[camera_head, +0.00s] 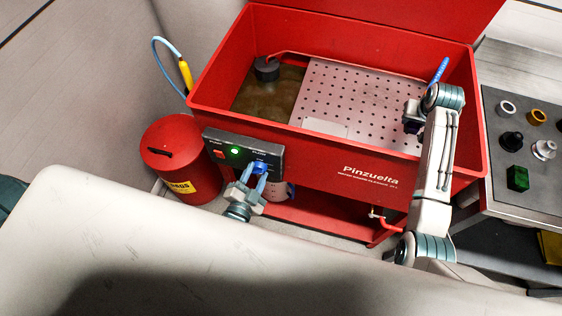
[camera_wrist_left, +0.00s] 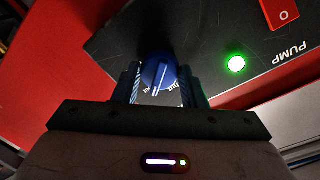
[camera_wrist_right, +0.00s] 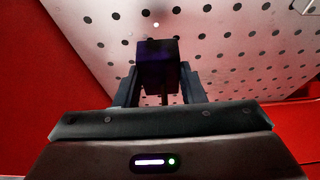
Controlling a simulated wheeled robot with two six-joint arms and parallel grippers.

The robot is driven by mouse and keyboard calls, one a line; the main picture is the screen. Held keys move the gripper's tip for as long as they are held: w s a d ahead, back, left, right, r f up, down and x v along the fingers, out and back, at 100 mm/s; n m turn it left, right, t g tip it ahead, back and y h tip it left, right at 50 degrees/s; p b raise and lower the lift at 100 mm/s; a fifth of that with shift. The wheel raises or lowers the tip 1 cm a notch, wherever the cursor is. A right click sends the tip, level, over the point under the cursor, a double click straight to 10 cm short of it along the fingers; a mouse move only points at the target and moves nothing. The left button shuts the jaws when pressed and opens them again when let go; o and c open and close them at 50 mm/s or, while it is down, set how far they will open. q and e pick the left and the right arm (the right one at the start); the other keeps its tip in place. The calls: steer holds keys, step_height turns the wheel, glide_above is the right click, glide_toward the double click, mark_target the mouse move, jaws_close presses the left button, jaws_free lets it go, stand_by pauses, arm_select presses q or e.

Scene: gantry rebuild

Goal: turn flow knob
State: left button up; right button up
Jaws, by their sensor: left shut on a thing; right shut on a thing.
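The blue flow knob (camera_head: 260,167) is on the dark control panel (camera_head: 214,143) at the front of the red parts washer. My left gripper (camera_head: 255,178) reaches up to it and is shut on it. In the left wrist view the round knob (camera_wrist_left: 158,74) sits between the two fingers, its white pointer line slanting slightly. My right gripper (camera_head: 411,120) is over the right side of the washer basin. It is shut on a dark block-like thing (camera_wrist_right: 158,66), seen above the perforated plate in the right wrist view.
A green light (camera_head: 235,151) glows beside the red pump switch (camera_head: 219,155). The red basin holds a perforated plate (camera_head: 335,92) and murky liquid (camera_head: 262,99). A red drum (camera_head: 175,152) stands left; a tray of parts (camera_head: 510,199) is at right.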

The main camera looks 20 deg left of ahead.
arm_select(q)
steer(key=shift+m, duration=0.6)
steer(key=o, duration=1)
steer(key=shift+s, duration=0.1)
steer(key=s, duration=1.1)
steer(key=shift+s+a+r, duration=0.2)
steer(key=shift+s+r, duration=0.2)
steer(key=shift+r, duration=0.05)
